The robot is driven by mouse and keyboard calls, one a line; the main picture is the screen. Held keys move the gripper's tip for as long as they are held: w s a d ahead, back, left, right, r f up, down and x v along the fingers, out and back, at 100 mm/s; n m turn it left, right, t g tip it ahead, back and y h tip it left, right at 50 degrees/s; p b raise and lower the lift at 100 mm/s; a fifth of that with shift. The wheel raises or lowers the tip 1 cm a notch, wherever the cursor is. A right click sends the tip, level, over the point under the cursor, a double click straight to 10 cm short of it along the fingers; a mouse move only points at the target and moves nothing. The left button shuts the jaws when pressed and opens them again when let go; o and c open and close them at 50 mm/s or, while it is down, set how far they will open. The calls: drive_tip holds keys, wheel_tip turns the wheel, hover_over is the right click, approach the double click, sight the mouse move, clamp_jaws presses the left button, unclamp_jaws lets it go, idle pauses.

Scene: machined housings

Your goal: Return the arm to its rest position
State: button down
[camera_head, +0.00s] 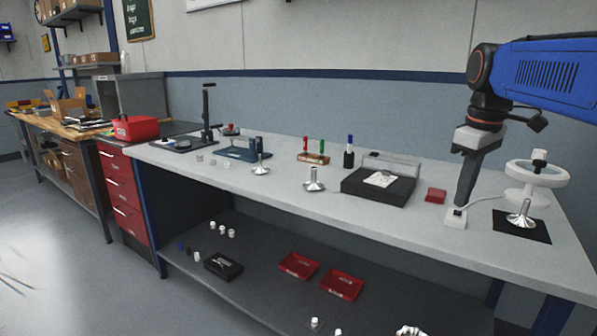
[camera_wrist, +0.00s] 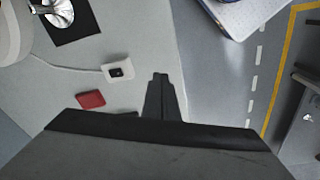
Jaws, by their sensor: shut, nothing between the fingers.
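My arm (camera_head: 550,75) reaches in from the upper right of the head view, blue with dark joints. My gripper (camera_head: 463,203) points down over the right part of the grey workbench (camera_head: 425,225), its dark fingers together and empty. In the wrist view my gripper (camera_wrist: 160,78) shows as a narrow dark pair of closed fingers. A small white block with a dark top (camera_wrist: 118,71) lies beside the fingertips there, apart from them in the picture. In the head view this white block (camera_head: 456,219) appears just below the tips; the exact gap is hard to tell.
A red box (camera_head: 436,195) lies left of my gripper. A white handwheel (camera_head: 520,178) and a metal cone piece (camera_head: 521,218) on a black mat (camera_head: 535,230) stand to the right. A black fixture (camera_head: 378,190) sits further left. A lower shelf (camera_head: 240,275) holds red trays.

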drive_tip(key=s+a+f+m+t, duration=0.1)
drive_tip(key=s+a+f+m, duration=0.2)
drive_tip(key=s+f, duration=0.6)
drive_tip(key=s+a+f+m+t, duration=0.2)
drive_tip(key=s+a+f+m, duration=0.1)
drive_tip(key=s+f, duration=0.7)
wheel_tip(320, 180, down, 3)
drive_tip(key=shift+a+f+m+t, duration=0.15)
drive_tip(key=shift+a+m+t, duration=0.15)
drive_tip(key=shift+m, duration=0.1)
